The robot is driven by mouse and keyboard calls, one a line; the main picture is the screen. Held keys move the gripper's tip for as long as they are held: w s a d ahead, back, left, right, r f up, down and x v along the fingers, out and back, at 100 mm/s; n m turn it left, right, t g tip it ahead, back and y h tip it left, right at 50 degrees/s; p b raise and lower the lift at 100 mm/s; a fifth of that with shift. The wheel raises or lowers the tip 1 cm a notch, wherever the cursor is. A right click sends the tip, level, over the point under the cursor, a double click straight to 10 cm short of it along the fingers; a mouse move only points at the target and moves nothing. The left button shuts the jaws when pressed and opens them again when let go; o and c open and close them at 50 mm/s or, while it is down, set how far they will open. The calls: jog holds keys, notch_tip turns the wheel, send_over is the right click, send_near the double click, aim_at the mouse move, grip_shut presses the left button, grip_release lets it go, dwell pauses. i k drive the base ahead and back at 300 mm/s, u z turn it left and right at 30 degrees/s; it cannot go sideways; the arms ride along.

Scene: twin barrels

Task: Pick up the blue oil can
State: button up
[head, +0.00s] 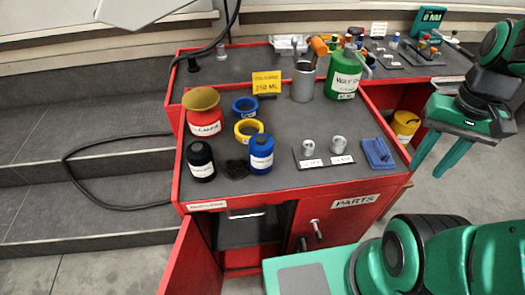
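The blue oil can (261,153) is a short blue cylinder with a white label. It stands upright near the front of the grey top of the red cart (245,202). A black can (200,161) stands to its left, with a dark crumpled item (236,168) between them. A yellow ring (249,131) lies just behind the blue can. My gripper (429,172) is at the right, off the cart's right side and well apart from the can. Its two green fingers point down, spread and empty.
A red can (204,121) with a brown lid, a blue ring (245,106), a yellow sign (266,83), a metal cup (304,83) and a green jug (343,79) stand behind. Grey fittings (338,144) and a blue block (378,153) sit to the right. Dark steps (80,120) are at left.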

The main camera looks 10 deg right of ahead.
aim_at(261, 145)
jog(key=u, duration=0.85)
jog(key=k, duration=0.65)
jog(key=u, duration=0.8)
